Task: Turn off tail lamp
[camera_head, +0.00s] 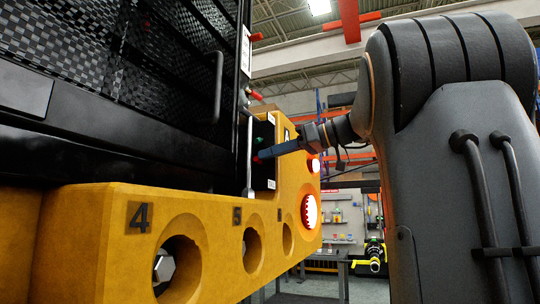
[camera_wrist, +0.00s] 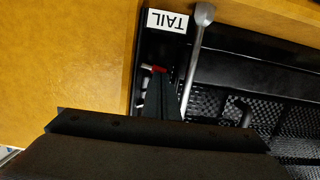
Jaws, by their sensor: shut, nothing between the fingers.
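The tail lamp (camera_head: 309,211) glows red-white on the end of the yellow block. A smaller lit lamp (camera_head: 313,163) is above it. A black switch panel (camera_head: 262,132) sits beside the block. In the wrist view, a white TAIL label (camera_wrist: 168,21) is at the panel's end, with a red-tipped toggle (camera_wrist: 153,68) below it. My gripper (camera_head: 261,155) is shut and empty, its tips at the panel. In the wrist view, my gripper (camera_wrist: 163,77) is right by the red-tipped toggle; I cannot tell whether they touch. The fingers hide part of the panel.
A metal lever (camera_head: 249,155) stands close beside the panel; its rounded end (camera_wrist: 204,13) shows in the wrist view. The yellow block (camera_head: 85,235) has round recesses marked 4 and 5. Black mesh bodywork (camera_head: 150,50) with a handle (camera_head: 217,88) rises behind.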

